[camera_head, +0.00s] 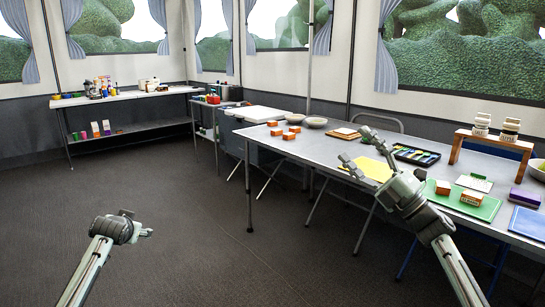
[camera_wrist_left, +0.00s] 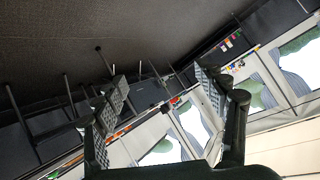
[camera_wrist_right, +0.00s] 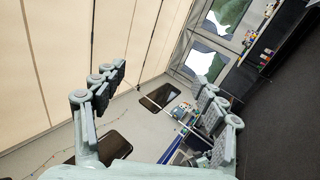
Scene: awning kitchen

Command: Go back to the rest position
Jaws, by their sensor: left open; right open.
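My right gripper (camera_head: 358,148) is raised over the long grey table, its fingers spread and pointing toward the back of the tent. Nothing is between its fingers in the right wrist view (camera_wrist_right: 160,90). My left gripper (camera_head: 136,222) is low at the left, over the bare dark floor and away from any table. Its fingers are apart and empty in the left wrist view (camera_wrist_left: 163,88). I cannot tell how high the right gripper is above the table top.
The long grey table (camera_head: 262,142) holds orange blocks (camera_head: 276,132), bowls (camera_head: 314,122), a yellow sheet (camera_head: 372,168), a green board (camera_head: 484,207) and a wooden rack (camera_head: 494,141). A chair (camera_head: 384,122) stands behind it. A shelf table (camera_head: 128,97) is at the back left. The floor at left is clear.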

